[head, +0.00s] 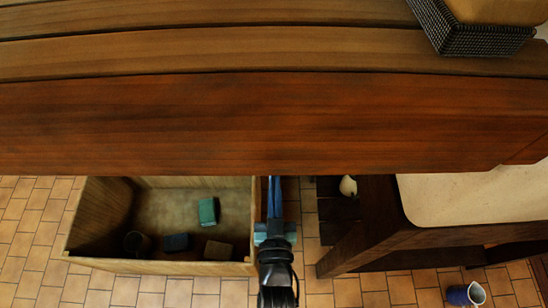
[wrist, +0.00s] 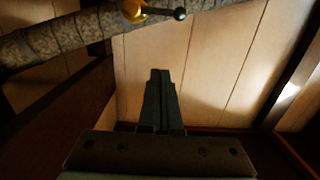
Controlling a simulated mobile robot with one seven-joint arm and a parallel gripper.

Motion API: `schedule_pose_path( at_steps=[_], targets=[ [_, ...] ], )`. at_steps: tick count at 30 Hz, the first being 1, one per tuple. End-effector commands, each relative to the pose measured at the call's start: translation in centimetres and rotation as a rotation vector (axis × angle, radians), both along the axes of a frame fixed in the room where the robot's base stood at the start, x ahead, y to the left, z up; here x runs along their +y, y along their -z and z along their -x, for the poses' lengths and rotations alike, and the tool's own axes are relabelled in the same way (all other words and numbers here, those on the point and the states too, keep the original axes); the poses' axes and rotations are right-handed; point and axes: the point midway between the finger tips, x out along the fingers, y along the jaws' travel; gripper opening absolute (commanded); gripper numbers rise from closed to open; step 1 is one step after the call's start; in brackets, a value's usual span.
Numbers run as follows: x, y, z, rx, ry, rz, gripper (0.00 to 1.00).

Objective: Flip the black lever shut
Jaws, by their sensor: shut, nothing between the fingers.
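In the wrist view, the black lever (wrist: 164,12) is a short dark rod with a round knob. It sticks out to the right from a brass valve (wrist: 133,9) on a wrapped pipe (wrist: 60,38). The lever lies across the pipe's upper side near the top edge. My gripper (wrist: 160,72) is shut with nothing in it. Its tips are below the lever in the picture, clearly apart from it. In the head view, my arm reaches in under the edge of the wooden table, which hides the gripper's tips. Neither lever nor pipe shows there.
The wooden table top (head: 250,120) fills the upper head view, with a dark basket (head: 470,40) on it. A wooden crate (head: 160,265) with several blocks stands left of my arm. A cushioned bench (head: 470,200) is at right. A mug (head: 466,294) lies on the tiles.

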Motion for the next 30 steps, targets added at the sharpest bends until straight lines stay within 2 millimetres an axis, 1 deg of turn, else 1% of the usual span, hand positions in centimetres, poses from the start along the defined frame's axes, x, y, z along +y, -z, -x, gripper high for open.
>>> schedule_pose_path(
  at_steps=[1,3,15,19,23,30],
  targets=[
    [0.0,0.9,0.0,-0.001,0.000,0.000,0.00],
    [0.0,1.1,0.0,-0.001,0.000,0.000,0.00],
    [0.0,1.0,0.0,-0.001,0.000,0.000,0.00],
    [0.0,1.1,-0.7,-0.003,0.000,0.000,0.00],
    [0.0,1.3,-2.4,-0.004,0.000,-0.001,0.00],
    [0.1,1.6,-7.3,-0.006,-0.001,-0.001,0.00]
  ],
)
